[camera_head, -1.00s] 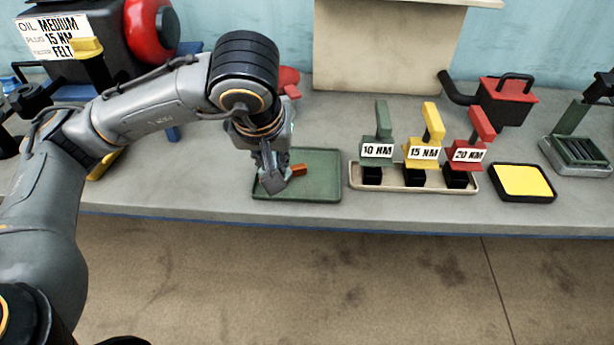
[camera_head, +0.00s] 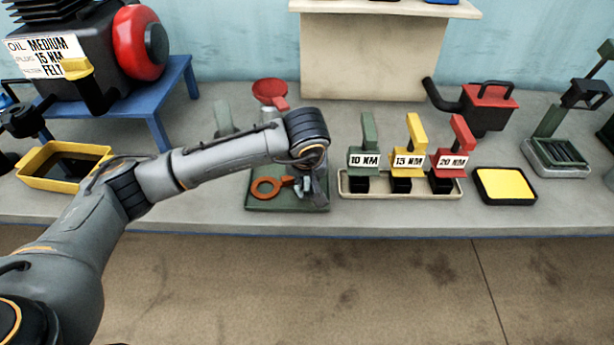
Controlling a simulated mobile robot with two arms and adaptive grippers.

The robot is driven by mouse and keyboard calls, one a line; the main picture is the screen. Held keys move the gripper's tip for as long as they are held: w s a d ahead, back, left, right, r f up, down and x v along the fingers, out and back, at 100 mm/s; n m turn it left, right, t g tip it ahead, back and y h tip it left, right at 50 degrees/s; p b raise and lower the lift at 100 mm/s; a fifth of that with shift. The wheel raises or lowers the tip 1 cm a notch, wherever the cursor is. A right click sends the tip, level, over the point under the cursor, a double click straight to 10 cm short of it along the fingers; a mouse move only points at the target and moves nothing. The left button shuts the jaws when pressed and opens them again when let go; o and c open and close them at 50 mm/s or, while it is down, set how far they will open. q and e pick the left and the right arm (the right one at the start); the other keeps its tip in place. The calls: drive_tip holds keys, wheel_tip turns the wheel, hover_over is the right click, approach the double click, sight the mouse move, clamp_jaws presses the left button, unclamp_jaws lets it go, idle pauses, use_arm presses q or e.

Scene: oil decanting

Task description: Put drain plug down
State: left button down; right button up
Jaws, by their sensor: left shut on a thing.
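My left gripper (camera_head: 312,188) points down over the right part of the green tray (camera_head: 262,206). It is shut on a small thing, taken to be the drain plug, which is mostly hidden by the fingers. A small grey piece shows at the fingers' left side. I cannot tell whether the plug touches the tray. An orange ring tool (camera_head: 266,187) lies in the tray just left of the gripper, its handle pointing toward the fingers. My right gripper is not in view.
A rack (camera_head: 400,193) with three torque tools, marked 10, 15 and 20 NM, stands close right of the tray. A red funnel (camera_head: 269,88) is behind it. A yellow pan (camera_head: 40,181) and the engine (camera_head: 80,50) on a blue stand (camera_head: 175,80) are left. A yellow pad (camera_head: 505,185) lies right.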

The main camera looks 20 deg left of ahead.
use_arm(q)
drive_tip(key=shift+f, duration=0.1)
drive_tip(key=shift+f, duration=0.1)
drive_tip(key=shift+f+b, duration=0.1)
drive_tip(key=shift+b, duration=0.25)
drive_tip(key=c, duration=1.3)
unclamp_jaws()
drive_tip(key=shift+s+r, duration=0.1)
drive_tip(key=shift+r, duration=0.35)
drive_tip(key=b+v, duration=0.1)
drive_tip(key=v, duration=1)
drive_tip(key=shift+s+d+r, duration=0.1)
drive_tip(key=shift+s+r, duration=0.1)
